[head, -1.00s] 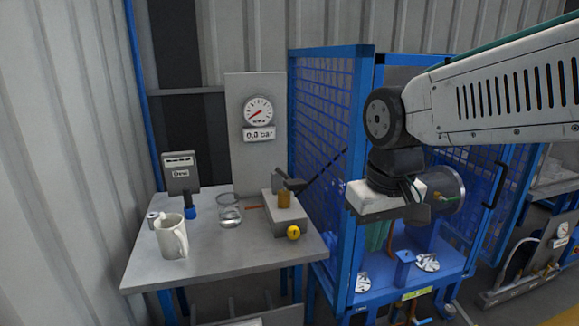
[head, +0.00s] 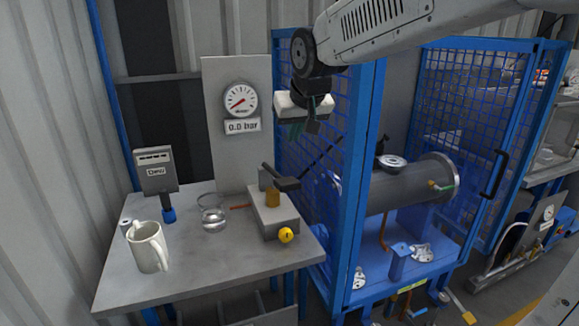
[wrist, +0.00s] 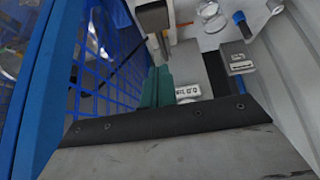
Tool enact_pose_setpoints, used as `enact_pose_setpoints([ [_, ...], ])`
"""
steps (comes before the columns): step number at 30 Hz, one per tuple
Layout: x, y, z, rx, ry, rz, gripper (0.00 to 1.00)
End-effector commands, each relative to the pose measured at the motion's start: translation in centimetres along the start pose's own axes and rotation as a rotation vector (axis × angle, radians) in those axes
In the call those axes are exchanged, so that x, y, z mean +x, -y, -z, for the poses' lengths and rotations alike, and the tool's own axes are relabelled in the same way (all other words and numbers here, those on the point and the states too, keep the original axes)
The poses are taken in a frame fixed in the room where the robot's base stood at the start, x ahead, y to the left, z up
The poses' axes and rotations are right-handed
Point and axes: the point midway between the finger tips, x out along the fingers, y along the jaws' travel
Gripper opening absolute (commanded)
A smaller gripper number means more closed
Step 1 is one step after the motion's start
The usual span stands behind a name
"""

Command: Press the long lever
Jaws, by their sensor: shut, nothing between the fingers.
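The hand pump (head: 273,213) is a grey block with a brass cylinder, standing on the right part of the table. Its long lever (head: 322,155) is a thin dark rod that slopes up to the right from a dark pivot head (head: 285,182). My gripper (head: 302,131) has teal fingers that are shut and empty. In the head view it hangs above the pump, up and left of the lever's tip. I see no contact between them. The shut fingers (wrist: 157,88) also show in the wrist view, with the pump's dark head beyond them.
A blue mesh cage (head: 367,190) stands close on the right, around a grey cylinder vessel (head: 405,190). A gauge (head: 240,100) above a 0.0 bar display (head: 243,126) is behind the table. A mug (head: 148,246), a glass beaker (head: 212,214) and a grey meter (head: 155,172) occupy the table's left.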

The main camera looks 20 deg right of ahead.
Motion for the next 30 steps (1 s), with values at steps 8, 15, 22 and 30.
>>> enact_pose_setpoints([
  [8,3.6,-0.1,-0.1,0.002,0.006,-0.001,0.0],
  [15,8.9,-0.2,-0.1,0.003,0.005,-0.002,0.0],
  [22,11.8,-0.2,-1.9,0.003,0.004,-0.002,0.0],
  [30,12.8,-0.3,-2.9,0.003,0.0,-0.002,0.0],
])
